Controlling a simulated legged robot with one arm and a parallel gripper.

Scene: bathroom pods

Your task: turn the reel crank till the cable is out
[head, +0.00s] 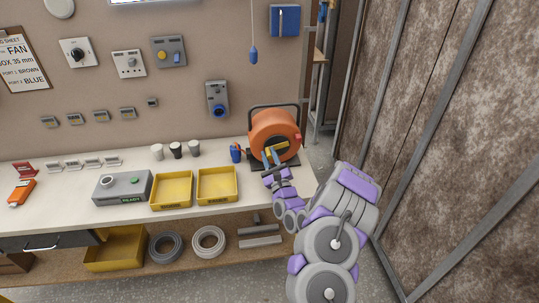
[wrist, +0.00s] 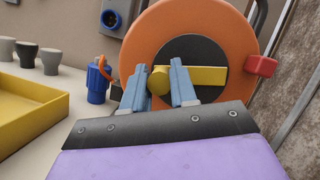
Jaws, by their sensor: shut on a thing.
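The orange cable reel (head: 275,131) stands in a black frame at the right end of the workbench. In the wrist view the reel (wrist: 158,38) fills the upper middle, with a dark hub and a yellow crank arm (wrist: 205,76) lying about level across it. The round yellow crank knob (wrist: 158,82) is at the arm's left end. My gripper (wrist: 158,90) has its two blue-grey fingers on either side of the knob, shut on it. In the head view my gripper (head: 272,160) reaches the reel's front. A blue plug (wrist: 98,82) stands left of the reel, with an orange loop at its top.
A blue socket (head: 217,98) is on the wall above. A brown panel (head: 440,120) rises at right.

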